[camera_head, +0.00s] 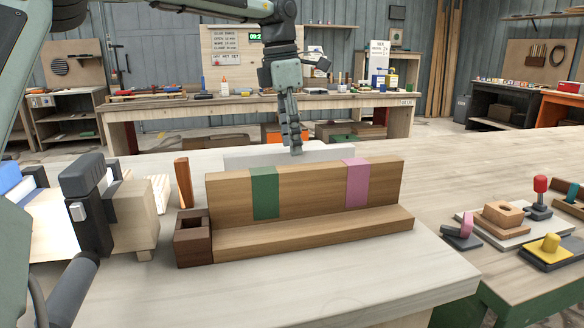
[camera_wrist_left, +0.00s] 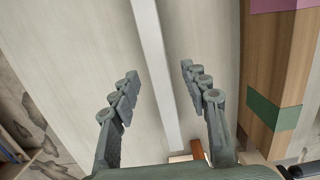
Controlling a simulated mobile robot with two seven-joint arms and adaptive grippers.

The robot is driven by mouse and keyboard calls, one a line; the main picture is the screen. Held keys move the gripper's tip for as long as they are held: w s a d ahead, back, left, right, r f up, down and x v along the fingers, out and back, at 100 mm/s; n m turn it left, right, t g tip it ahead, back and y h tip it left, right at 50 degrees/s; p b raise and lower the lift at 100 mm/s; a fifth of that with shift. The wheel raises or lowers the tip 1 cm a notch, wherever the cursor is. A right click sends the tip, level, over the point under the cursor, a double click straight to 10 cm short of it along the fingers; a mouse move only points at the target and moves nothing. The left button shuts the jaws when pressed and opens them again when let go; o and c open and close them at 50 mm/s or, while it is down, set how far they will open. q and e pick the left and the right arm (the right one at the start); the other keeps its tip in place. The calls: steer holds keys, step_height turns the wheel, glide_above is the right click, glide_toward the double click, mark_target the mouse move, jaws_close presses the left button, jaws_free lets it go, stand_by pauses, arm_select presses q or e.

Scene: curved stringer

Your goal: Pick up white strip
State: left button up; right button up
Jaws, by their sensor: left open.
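The white strip (camera_head: 240,156) stands behind the wooden stringer in the head view, its lower part hidden by it. In the left wrist view the strip (camera_wrist_left: 155,55) shows as a narrow pale band running lengthwise between the fingers. My left gripper (camera_head: 295,151) points down over the strip near its middle. In the left wrist view the gripper (camera_wrist_left: 160,73) is open, one finger on each side of the strip, with visible gaps. The wooden stringer (camera_head: 315,187) has a green band (camera_head: 264,192) and a pink band (camera_head: 356,183). My right gripper is not in view.
A dark brown square holder (camera_head: 193,238) stands at the stringer's left end, with an upright orange-brown piece (camera_head: 183,182) behind it. Dark clamp-like parts with wood blocks are at the left. The bench front is clear.

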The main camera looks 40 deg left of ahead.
arm_select(q)
step_height(320, 180, down, 3)
steer(key=shift+w+f, duration=0.1)
steer(key=shift+w, duration=0.05)
steer(key=shift+c, duration=0.3)
jaws_close()
